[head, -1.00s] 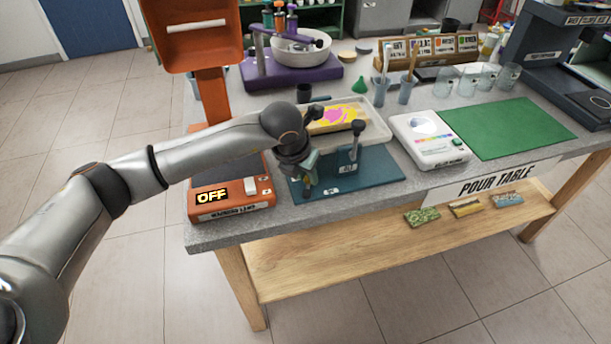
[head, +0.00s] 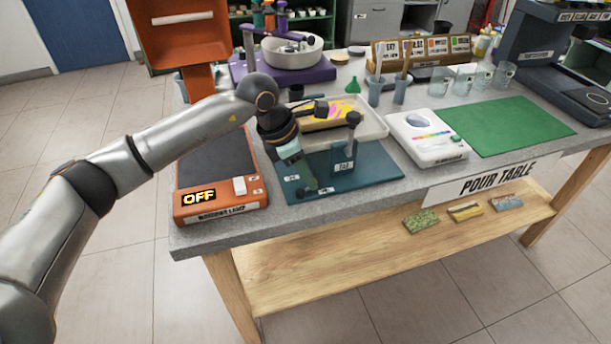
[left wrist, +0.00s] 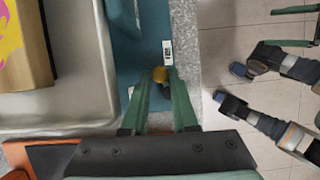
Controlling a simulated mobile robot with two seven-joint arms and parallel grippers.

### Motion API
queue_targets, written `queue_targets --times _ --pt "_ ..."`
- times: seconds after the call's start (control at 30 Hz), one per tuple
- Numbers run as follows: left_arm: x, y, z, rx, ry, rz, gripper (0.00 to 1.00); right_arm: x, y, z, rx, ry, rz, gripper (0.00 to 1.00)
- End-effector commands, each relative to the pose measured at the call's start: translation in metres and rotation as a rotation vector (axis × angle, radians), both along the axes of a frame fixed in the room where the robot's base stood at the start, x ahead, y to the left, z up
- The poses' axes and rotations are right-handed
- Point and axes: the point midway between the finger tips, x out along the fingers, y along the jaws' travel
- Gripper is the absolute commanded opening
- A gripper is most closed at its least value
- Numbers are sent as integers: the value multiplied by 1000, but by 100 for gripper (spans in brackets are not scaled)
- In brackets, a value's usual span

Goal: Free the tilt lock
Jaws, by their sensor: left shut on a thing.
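The tilt stand has a flat teal base (head: 370,172) on the table, with a short upright post (head: 343,158) and a black knob (head: 353,118) on top. A shallow pale tray (head: 372,128) with a paint-marked block (head: 325,115) sits just behind it. My left gripper (head: 309,184) points down at the front left of the base, between two small white labels. My right gripper is not in view.
An orange lamp base (head: 222,200) reading OFF stands close left of the teal base. A white scale-like device (head: 428,140) and a green mat (head: 505,128) lie to the right. The grey table's (head: 270,232) front edge is close to the gripper.

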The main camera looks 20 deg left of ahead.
Motion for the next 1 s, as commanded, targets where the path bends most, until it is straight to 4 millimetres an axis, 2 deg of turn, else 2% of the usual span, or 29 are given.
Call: queue_targets --times 0.3,0.8,0.83,1.0 --pt "-1 -2 0 1 0 -102 0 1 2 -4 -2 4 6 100" --pt "-2 -3 0 1 0 -118 0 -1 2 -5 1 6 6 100" --pt "-2 -3 0 1 0 -118 30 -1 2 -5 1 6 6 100" --pt "-1 -3 0 1 0 -117 49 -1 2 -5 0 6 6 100"
